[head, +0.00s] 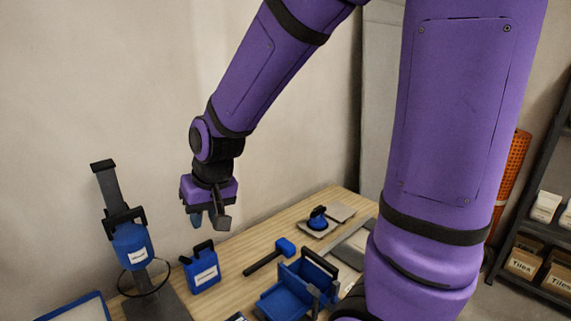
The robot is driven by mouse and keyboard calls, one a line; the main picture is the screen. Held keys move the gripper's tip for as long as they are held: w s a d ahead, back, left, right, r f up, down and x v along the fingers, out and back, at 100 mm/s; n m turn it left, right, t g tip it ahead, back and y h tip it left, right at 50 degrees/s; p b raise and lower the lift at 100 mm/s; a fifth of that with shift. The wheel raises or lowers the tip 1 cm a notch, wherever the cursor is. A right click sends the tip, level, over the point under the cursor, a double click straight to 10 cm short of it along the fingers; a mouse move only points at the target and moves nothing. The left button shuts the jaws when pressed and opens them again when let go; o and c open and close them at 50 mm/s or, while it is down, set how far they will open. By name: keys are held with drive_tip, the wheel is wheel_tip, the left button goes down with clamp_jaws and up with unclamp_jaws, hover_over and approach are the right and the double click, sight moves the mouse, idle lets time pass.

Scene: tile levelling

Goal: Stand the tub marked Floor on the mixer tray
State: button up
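My gripper (208,218) hangs in the air in front of the wall, above the back of the bench, pointing down. Its fingers look apart, and I see no tub between them. A black mixer stand (107,185) at the left carries a blue body (131,246) with a white label. Below it are a thin dark ring (146,279) and a dark base plate (160,306). A blue jug-like container (203,268) with a black handle and a white label stands right of the stand. The label words are too small to read, so I cannot tell which is marked Floor.
A wooden bench (238,258) carries a blue-headed mallet (270,256), a blue caddy (298,288) and a blue suction cup (318,219) on grey tiles. A blue-rimmed tray (78,308) is at lower left. Shelves with tile boxes (522,263) stand right.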

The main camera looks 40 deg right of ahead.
drive_tip(key=s+d+r+t, duration=0.1)
drive_tip(key=s+d+r, duration=0.2)
drive_tip(key=s+r, duration=0.4)
drive_tip(key=s+d+r+n+t+h, duration=0.1)
drive_tip(key=s+d+r, duration=0.3)
drive_tip(key=s+r, duration=0.3)
drive_tip(key=shift+s+d, duration=0.15)
drive_tip(key=shift+s, duration=0.8)
drive_tip(key=shift+r, duration=0.1)
drive_tip(key=shift+c, duration=0.2)
